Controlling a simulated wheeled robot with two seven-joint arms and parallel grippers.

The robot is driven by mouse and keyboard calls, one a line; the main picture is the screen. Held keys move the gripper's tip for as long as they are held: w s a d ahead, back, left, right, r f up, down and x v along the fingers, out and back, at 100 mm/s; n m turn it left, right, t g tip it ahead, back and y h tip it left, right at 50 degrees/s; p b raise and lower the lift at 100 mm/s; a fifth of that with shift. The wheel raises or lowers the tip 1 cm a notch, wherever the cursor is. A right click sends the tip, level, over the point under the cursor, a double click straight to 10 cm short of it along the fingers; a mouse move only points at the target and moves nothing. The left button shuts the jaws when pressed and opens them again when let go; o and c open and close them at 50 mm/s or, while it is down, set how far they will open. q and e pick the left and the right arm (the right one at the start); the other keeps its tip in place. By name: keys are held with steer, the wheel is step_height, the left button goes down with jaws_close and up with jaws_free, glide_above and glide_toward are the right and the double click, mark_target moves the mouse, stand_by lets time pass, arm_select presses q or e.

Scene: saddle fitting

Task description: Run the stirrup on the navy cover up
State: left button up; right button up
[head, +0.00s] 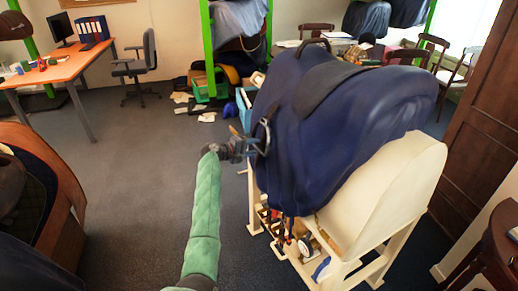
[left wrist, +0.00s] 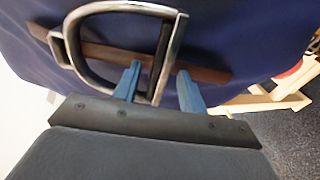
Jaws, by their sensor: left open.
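The navy cover (head: 345,120) lies over the saddle on a cream wooden stand. The metal stirrup (head: 266,137) hangs at the cover's left side. In the left wrist view the stirrup (left wrist: 68,48) is a large silver loop against the navy cloth, with a brown strap (left wrist: 98,52) running behind it. My left gripper (head: 243,149) is at the stirrup. Its blue fingers (left wrist: 159,72) are open, one on each side of the stirrup's near bar, with gaps visible. My right gripper is not in view.
The cream stand (head: 395,190) has a lower shelf with several small items (head: 303,245). A wooden cabinet (head: 60,245) stands at the left and a dark table (head: 495,245) at the right. The grey floor (head: 130,150) on the left is clear.

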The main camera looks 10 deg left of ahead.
arm_select(q)
steer(key=shift+v, duration=1.25)
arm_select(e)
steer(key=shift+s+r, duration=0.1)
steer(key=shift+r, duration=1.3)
arm_select(q)
steer(key=shift+s+f+m+g, duration=0.25)
steer(key=shift+m+g, duration=0.15)
steer(key=shift+m, duration=0.2)
step_height(320, 180, up, 6)
steer(key=s+a+m+y, duration=0.2)
steer(key=s+m+y, duration=0.1)
steer(key=m+y, duration=0.15)
steer(key=s+f+m+y, duration=0.1)
steer(key=s+m+y, duration=0.1)
steer(key=s, duration=0.5)
steer(key=s+f+g+y, duration=0.1)
steer(key=s+f+g, duration=0.1)
steer(key=s+f, duration=0.9)
steer(key=s+d+f+m+g+y, duration=0.1)
steer(key=s+f+g, duration=0.2)
steer(key=s+f, duration=0.7)
steer(key=s+d+f+m+g+y, duration=0.1)
steer(key=s+f, duration=1)
steer(key=s, duration=2.3)
steer(key=shift+s+d+f+g+y, duration=0.25)
steer(key=shift+g+y, duration=0.2)
steer(key=shift+g, duration=0.65)
